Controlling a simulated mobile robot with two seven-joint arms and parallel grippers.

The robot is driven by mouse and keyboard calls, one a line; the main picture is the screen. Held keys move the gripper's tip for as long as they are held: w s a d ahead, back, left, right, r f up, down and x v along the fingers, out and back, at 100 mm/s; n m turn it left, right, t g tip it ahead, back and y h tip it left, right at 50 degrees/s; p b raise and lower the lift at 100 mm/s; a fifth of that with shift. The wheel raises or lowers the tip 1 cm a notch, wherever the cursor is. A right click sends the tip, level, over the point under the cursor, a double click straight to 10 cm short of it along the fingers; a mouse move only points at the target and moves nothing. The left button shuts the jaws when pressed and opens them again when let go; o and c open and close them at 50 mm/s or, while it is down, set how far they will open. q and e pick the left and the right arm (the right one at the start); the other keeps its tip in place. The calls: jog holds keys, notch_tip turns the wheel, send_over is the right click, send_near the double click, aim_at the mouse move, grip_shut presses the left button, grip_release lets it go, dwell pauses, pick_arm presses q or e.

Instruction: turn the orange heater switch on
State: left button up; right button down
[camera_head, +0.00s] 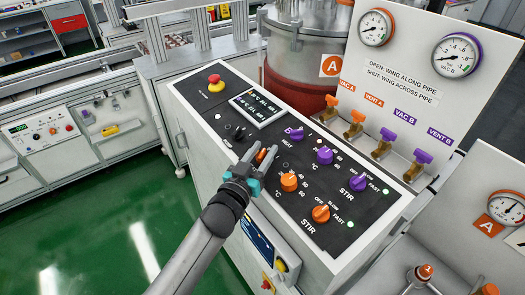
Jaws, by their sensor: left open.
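The orange heater switch (261,155) is on the black control panel (226,97). Only a small part of it shows between the fingertips of my left gripper. My left gripper (262,152) is open, with one fingertip on each side of the switch as seen here. I cannot tell whether the fingers touch it, and its setting is hidden. The purple heater switch (296,133) sits farther back on the panel, by the HEAT label. My right gripper is not in view.
Near the switch are an orange temperature knob (290,182), an orange stir knob (321,214), purple knobs (324,155) and a black knob (239,134). A red emergency button (214,80) is at the far left. Valves (354,124) and gauges (376,27) stand behind at right.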

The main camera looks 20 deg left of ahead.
pick_arm(q)
grip_shut()
